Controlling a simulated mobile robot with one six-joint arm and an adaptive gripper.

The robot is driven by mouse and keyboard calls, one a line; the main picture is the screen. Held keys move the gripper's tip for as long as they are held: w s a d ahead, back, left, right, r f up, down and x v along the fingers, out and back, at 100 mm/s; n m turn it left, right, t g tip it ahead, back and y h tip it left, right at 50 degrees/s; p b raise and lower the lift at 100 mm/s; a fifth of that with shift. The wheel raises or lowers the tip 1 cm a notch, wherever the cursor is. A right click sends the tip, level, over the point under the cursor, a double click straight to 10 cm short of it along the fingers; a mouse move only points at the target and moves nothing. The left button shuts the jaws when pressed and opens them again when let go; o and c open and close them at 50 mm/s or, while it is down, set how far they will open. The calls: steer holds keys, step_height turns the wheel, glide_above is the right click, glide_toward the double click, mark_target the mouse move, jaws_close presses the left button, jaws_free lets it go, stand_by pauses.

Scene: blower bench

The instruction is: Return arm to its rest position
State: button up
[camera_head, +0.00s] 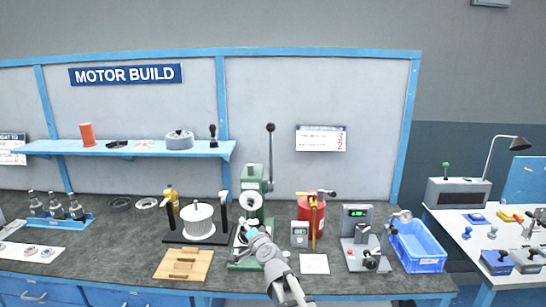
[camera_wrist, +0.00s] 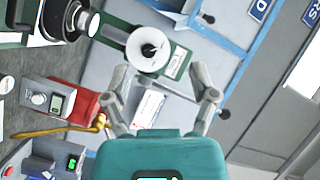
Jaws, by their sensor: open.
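My gripper (camera_head: 243,236) is at the front of the green lever press (camera_head: 252,190) on the bench, at the end of my arm reaching in from the bottom of the head view. In the wrist view my gripper (camera_wrist: 163,82) has its two fingers spread apart with nothing between them. The press with its white round part (camera_wrist: 148,50) shows beyond the fingers. Whether the gripper touches the press base cannot be told, as the arm hides part of it.
A wooden block (camera_head: 184,264) lies in front.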

steer(key=s+d+f+n+g+h+p, duration=0.1)
steer(key=s+d+f+g, duration=0.3)
steer(key=s+d, duration=0.4)
steer(key=s+d+f+n+g+h+p, duration=0.1)
steer(key=s+d+f+n+g+h, duration=0.2)
steer(key=s+d+g, duration=0.3)
steer(key=s+d+f+n+g+h+p, duration=0.1)
steer(key=s+d+f+n+g+h, duration=0.2)
steer(key=s+d, duration=0.8)
step_height(320, 180, down, 3)
steer(key=shift+s+d+r+g+p, duration=0.1)
steer(key=shift+s+d+g+p, duration=0.25)
steer(key=shift+g, duration=0.75)
steer(key=shift+w, duration=0.1)
